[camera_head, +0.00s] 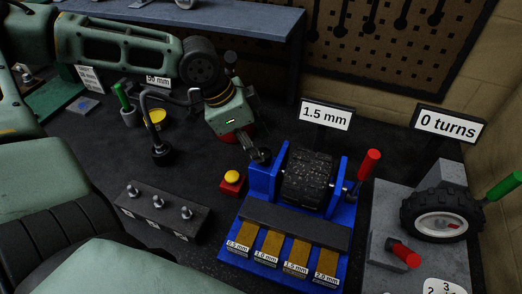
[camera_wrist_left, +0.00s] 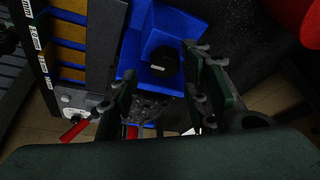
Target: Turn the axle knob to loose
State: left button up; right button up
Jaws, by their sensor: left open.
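A blue stand (camera_head: 345,213) holds a dark, rough roller (camera_head: 308,178) between two blue uprights. In the left wrist view, a black faceted knob (camera_wrist_left: 164,62) sits on a blue face; I take it for the axle knob, at the stand's left side. My left gripper (camera_head: 259,152) reaches down to that side in the head view, where it largely hides the knob. In the left wrist view the fingers (camera_wrist_left: 165,92) are apart, with the knob between and slightly beyond them. I cannot tell whether they touch it. My right gripper is not in view.
A red lever (camera_head: 368,165) rises at the stand's right. A yellow button on a red box (camera_head: 231,183) and a block with bolts (camera_head: 160,210) stand to its left. A tyred wheel (camera_head: 440,215) is at right. Signs read "1.5 mm" (camera_head: 325,115) and "0 turns" (camera_head: 447,125).

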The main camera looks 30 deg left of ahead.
aim_at(266, 153)
pick_arm(q)
jog(key=x, duration=0.3)
jog(key=shift+w+f, duration=0.25)
jog(key=shift+d, duration=0.1)
jog(key=shift+c, duration=1)
jog(key=c, duration=0.4)
jog(key=shift+f, duration=0.1)
jog(key=c, duration=0.3)
jog(key=shift+s, duration=0.1)
jog(key=shift+c, duration=0.6)
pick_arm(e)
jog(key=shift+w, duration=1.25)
pick_arm(q)
jog(key=shift+f, duration=0.1)
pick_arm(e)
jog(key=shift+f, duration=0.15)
